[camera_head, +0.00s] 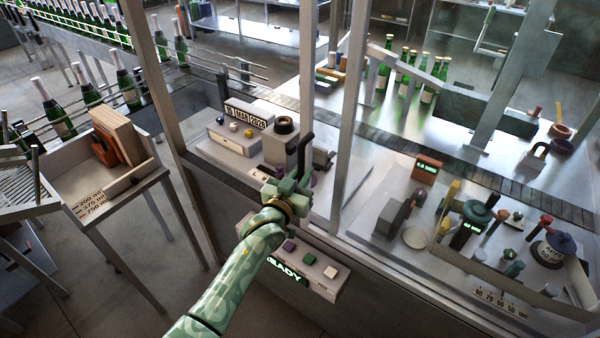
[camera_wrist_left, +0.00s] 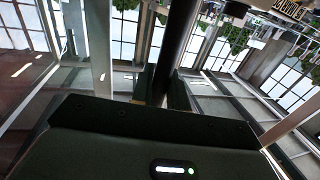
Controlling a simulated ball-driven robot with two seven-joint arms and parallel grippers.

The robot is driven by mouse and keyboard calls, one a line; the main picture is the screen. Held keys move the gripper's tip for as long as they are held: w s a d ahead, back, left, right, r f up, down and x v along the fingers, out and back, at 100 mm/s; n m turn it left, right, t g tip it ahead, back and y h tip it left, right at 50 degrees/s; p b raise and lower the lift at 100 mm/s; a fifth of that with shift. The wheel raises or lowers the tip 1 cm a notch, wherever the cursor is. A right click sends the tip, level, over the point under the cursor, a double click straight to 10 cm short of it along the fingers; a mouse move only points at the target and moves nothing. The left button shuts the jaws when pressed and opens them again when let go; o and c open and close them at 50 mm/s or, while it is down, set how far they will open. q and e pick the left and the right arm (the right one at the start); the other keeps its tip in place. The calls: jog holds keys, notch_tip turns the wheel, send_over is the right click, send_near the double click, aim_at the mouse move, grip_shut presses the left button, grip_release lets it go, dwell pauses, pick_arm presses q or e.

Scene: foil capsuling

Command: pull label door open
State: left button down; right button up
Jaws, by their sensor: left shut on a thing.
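My left gripper (camera_head: 290,188), on a green patterned arm, is in front of the machine's enclosure. It is shut on a black bar handle (camera_head: 306,146), whose upper part rises above the fingers. In the left wrist view the dark bar (camera_wrist_left: 179,40) runs up from between the fingers (camera_wrist_left: 162,90). The handle is beside an upright metal door post (camera_head: 307,70); how it is fixed is hidden by the gripper. The label door's glass is clear and its edges are hard to tell, so I cannot tell how far it stands open. My right gripper is not in view.
Below the gripper is a button panel (camera_head: 318,274) with a lit READY sign. Behind the frame are a date display (camera_head: 246,113) and a white drawer box (camera_head: 232,140). A tilted post (camera_head: 352,110) stands to the right. A crate table (camera_head: 120,185) is at left.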

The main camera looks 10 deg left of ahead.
pick_arm(q)
jog(key=shift+d, duration=0.1)
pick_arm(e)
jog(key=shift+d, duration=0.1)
pick_arm(q)
jog(key=c, duration=1.5)
grip_release()
jog(key=shift+o, duration=0.2)
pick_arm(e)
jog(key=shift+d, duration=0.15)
pick_arm(q)
jog(key=s+a+b, duration=0.1)
jog(key=s+a, duration=0.2)
jog(key=s, duration=1.3)
jog(key=shift+a, duration=0.15)
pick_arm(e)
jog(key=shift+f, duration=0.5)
